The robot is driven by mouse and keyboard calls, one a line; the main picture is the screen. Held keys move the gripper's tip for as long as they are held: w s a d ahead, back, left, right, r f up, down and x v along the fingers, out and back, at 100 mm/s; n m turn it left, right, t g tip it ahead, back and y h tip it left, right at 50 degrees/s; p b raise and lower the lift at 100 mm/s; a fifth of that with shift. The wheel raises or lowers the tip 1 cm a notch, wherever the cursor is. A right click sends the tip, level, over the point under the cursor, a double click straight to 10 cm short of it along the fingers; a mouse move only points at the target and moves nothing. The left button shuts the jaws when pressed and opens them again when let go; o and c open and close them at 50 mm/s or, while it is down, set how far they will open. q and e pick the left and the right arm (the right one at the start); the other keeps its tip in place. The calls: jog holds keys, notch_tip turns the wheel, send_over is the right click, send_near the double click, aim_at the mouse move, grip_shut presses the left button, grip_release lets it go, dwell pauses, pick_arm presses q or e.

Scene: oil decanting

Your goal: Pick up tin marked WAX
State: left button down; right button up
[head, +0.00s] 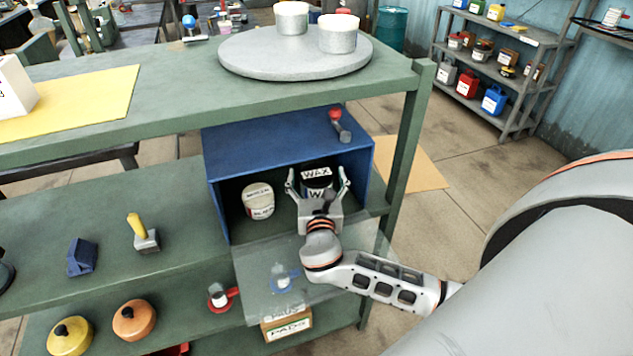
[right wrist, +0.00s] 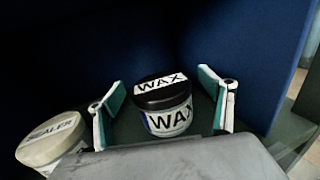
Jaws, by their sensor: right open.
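The tin marked WAX (head: 317,178) has a black lid and a white label and stands inside a blue cabinet (head: 280,134) on the shelf. The tin also shows in the right wrist view (right wrist: 164,104), upright, with WAX on lid and side. My right gripper (head: 318,180) reaches into the cabinet from the front. Its fingers are open, one on each side of the tin, and in the right wrist view (right wrist: 165,92) gaps show between fingers and tin. My left gripper is not in view.
A pale tin marked SEALER (right wrist: 52,140) stands close on the left of the left finger; it also shows in the head view (head: 258,201). The cabinet's walls and roof surround the gripper. A clear panel (head: 255,275) lies open below the front. A red-ended object (head: 338,122) lies on the roof.

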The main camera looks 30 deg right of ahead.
jog(key=shift+w+d, duration=0.3)
jog(key=shift+w, duration=0.3)
jog(key=c, duration=1.6)
jog(key=shift+r, duration=0.1)
